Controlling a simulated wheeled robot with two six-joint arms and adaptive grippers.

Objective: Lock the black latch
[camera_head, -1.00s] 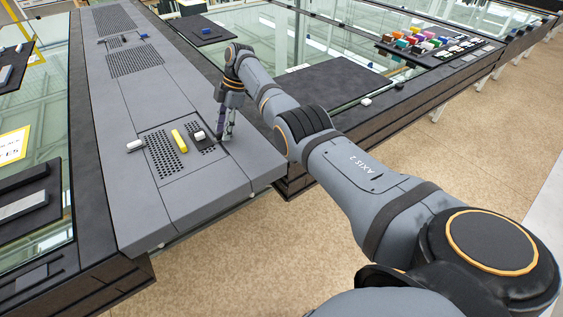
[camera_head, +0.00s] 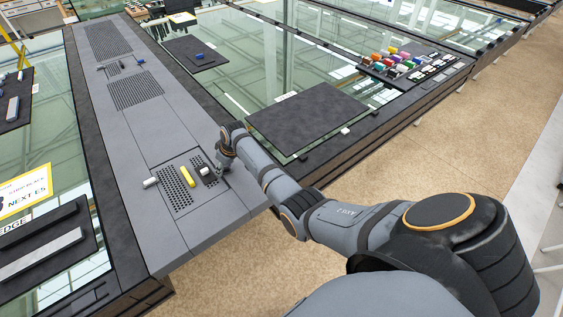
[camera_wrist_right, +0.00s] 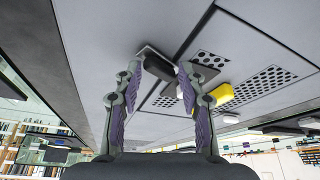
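A small black block, likely the black latch (camera_wrist_right: 157,65), sits on the grey panel surface (camera_wrist_right: 100,30) in the right wrist view. My right gripper (camera_wrist_right: 159,72) has its fingers parted, with the block between or just beyond the fingertips. Whether the pads touch it is unclear. In the head view my right gripper (camera_head: 224,165) is low over the near end of the grey panel (camera_head: 130,150), just right of a white knob (camera_head: 205,171) on a dark base. The gripper and arm hide the latch area there. My left gripper is not in view.
A yellow bar (camera_head: 194,164) and a white cylinder (camera_head: 150,182) stand beside the perforated plates (camera_head: 176,187). A dark mat (camera_head: 310,115) lies on the glass table to the right. Colourful blocks (camera_head: 405,60) sit farther back. Open floor lies at front right.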

